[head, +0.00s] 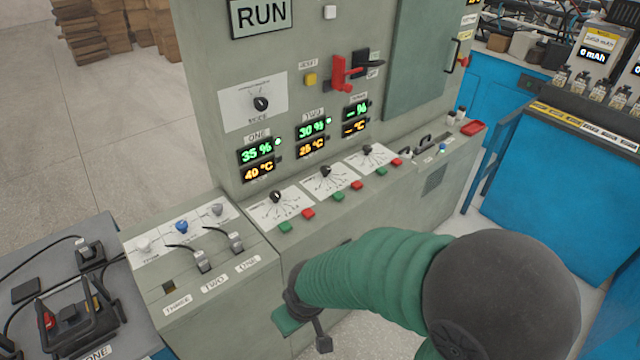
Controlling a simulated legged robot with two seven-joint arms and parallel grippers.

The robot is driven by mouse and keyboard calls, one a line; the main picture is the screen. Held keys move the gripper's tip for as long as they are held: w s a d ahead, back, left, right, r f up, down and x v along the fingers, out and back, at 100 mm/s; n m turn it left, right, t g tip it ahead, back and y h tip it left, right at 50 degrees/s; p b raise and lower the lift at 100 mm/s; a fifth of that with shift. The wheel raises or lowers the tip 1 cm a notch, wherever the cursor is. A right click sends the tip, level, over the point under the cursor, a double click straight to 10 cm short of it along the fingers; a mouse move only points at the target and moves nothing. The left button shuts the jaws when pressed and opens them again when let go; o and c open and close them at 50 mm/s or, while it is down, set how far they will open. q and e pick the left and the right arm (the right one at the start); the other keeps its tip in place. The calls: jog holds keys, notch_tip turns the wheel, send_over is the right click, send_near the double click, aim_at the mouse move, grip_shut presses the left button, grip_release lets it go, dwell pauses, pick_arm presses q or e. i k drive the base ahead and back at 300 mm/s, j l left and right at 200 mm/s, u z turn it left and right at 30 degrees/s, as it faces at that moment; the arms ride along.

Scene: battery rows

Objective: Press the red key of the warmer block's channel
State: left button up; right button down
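The grey cabinet shows channel ONE's display (259,161) reading 35 % and 40 °C, and channel TWO's display (312,138) reading 30 % and about 25 °C. On the ledge below, each channel has a dial, a green key and a red key: the left red key (308,213), middle red key (357,185) and right red key (397,162). My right gripper (308,325) hangs low in front of the ledge, below the left keys and apart from them. Its finger opening is unclear. My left gripper is out of view.
A red lever (342,72) and a yellow button (311,79) are above the displays. A grey bench (55,300) holds a battery unit at far left. Blue benches stand right.

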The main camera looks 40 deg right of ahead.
aim_at(307, 213)
jog(key=i+l, duration=0.15)
jog(key=l, duration=0.2)
jog(key=i+l, duration=0.1)
jog(key=l, duration=0.25)
jog(key=i+l, duration=0.15)
jog(key=l, duration=0.15)
jog(key=i+l, duration=0.1)
jog(key=l, duration=0.25)
